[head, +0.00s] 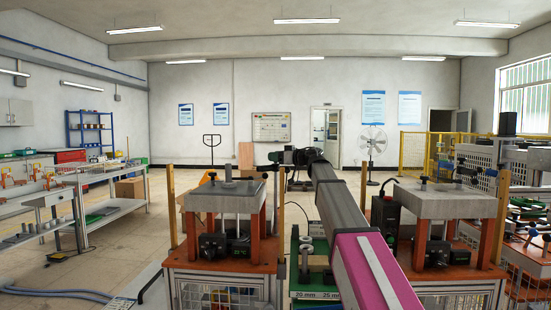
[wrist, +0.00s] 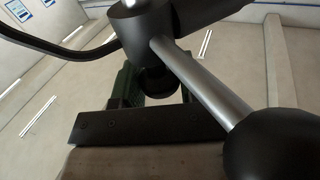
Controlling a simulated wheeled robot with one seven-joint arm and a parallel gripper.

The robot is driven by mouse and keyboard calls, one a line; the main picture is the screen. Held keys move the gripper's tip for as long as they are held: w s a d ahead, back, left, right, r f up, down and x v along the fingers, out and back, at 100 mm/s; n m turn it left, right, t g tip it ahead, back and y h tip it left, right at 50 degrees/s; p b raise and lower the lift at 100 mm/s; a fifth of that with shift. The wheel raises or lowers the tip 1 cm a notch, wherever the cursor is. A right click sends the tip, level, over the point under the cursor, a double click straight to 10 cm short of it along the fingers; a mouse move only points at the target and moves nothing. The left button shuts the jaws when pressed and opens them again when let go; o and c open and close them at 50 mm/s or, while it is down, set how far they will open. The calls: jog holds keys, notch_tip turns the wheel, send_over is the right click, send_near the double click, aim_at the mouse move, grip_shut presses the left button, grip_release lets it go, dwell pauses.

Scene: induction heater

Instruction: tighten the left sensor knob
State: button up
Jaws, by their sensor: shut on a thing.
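In the wrist view a black round hub (wrist: 142,30) with a silver rod (wrist: 200,85) ending in a black ball (wrist: 272,145) fills the near field; I take it as the left sensor knob. In the head view my gripper (head: 276,158) is at the far end of my arm, by the back right corner of the left stand's grey top plate (head: 222,198). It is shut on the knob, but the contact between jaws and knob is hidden. A black plate with screws (wrist: 145,130) lies below the hub in the wrist view.
The left stand has orange legs (head: 191,237) and a black box (head: 212,246). A similar stand (head: 447,203) is on the right, with a black control box (head: 385,215) beside it. A side table (head: 100,196) is at the left. Open floor (head: 125,235) lies between.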

jog(key=shift+m+t+h, duration=0.4)
jog(key=shift+m+t, duration=0.1)
jog(key=shift+t, duration=0.5)
jog(key=o, duration=0.9)
jog(key=v, duration=1)
jog(key=shift+s+d+r, duration=0.1)
jog(key=shift+s+d, duration=0.15)
jog(key=shift+d, duration=0.1)
